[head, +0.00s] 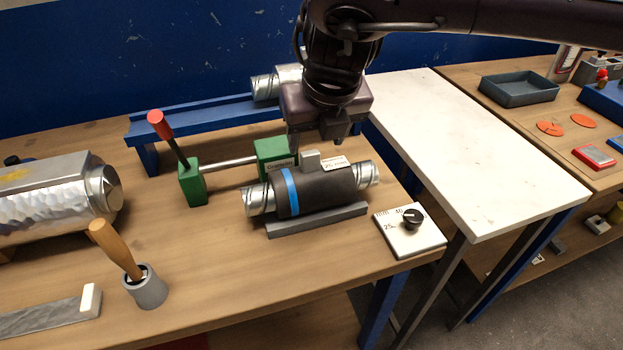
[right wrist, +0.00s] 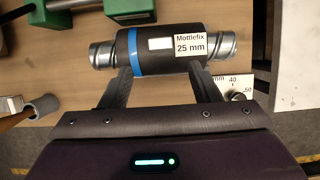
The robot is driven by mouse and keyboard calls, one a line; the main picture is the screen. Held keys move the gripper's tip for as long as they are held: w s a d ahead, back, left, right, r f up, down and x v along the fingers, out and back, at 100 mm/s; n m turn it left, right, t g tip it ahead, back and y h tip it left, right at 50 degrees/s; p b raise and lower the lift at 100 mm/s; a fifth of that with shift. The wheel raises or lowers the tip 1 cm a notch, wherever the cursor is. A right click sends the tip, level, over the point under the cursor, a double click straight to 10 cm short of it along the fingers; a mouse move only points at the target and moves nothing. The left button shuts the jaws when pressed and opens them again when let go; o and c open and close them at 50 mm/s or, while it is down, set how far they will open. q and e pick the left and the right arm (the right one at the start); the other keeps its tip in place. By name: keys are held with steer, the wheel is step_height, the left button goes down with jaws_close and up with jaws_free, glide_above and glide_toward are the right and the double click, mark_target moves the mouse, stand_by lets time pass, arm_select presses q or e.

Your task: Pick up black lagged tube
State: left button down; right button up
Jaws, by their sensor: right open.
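The black lagged tube (head: 318,189) lies on a grey rest (head: 318,219) on the wooden bench. It has bare spiral metal ends, a blue band near its left end and a label on top. In the right wrist view the tube (right wrist: 165,50) lies across the picture, and its label reads "Mottlefix 25 mm". My right gripper (head: 318,140) is open above and behind the tube in the head view. In the right wrist view my right gripper (right wrist: 162,72) has its two fingers spread, pointing at the tube, with nothing held. My left gripper is not in view.
A green clamp (head: 193,184) with a red-tipped lever stands behind left. A blue rail (head: 200,118) holding a metal duct lies behind. A dial plate (head: 408,232) sits at right, a brush pot (head: 146,288) at front left. The white table (head: 470,140) is clear.

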mark_target(312, 158)
steer(key=p+x, duration=0.1)
steer(key=x, duration=0.6)
steer(key=shift+w, duration=0.15)
steer(key=shift+r, duration=0.15)
jaws_close()
